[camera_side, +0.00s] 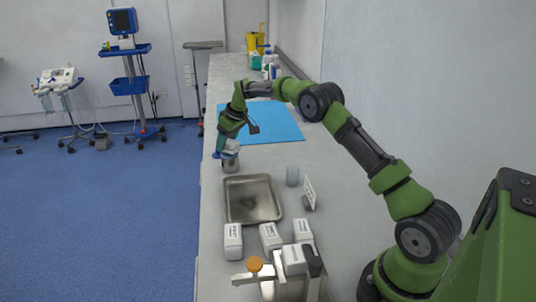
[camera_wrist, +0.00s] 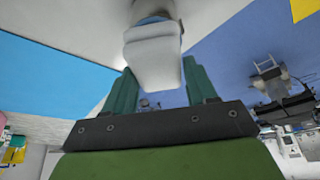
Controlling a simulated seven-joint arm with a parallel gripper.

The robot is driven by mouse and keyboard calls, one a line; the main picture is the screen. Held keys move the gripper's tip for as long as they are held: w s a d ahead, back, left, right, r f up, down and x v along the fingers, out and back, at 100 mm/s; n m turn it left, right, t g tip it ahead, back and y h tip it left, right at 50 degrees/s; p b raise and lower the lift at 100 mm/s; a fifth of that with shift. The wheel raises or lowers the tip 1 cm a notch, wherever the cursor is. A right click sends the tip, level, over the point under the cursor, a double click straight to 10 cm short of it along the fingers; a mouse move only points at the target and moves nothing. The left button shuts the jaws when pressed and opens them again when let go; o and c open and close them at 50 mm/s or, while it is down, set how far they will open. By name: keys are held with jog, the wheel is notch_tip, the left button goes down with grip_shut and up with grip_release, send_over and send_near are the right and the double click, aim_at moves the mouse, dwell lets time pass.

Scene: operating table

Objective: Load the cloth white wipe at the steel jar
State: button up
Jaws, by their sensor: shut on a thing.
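My gripper (camera_wrist: 155,90) is shut on the white cloth wipe (camera_wrist: 153,60), which hangs between the two green fingers in the wrist view. A rounded grey and blue shape, apparently the steel jar (camera_wrist: 152,8), shows just beyond the wipe at the top of that view. In the side view my gripper (camera_side: 226,142) points down over the steel jar (camera_side: 230,164), near the left edge of the counter. The wipe is small and hard to make out there. Whether it touches the jar or is inside the mouth, I cannot tell.
A blue mat (camera_side: 270,122) lies behind the jar. A steel tray (camera_side: 230,210) lies in front of it. A grey cylinder (camera_side: 292,176) and a label card (camera_side: 310,192) stand to the right. Several white boxes (camera_side: 233,240) stand nearer. Bottles (camera_side: 267,62) stand at the far end.

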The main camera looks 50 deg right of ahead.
jog(key=shift+f, duration=0.55)
dwell(0.8)
jog(key=shift+r, duration=0.1)
jog(key=shift+r, duration=3.45)
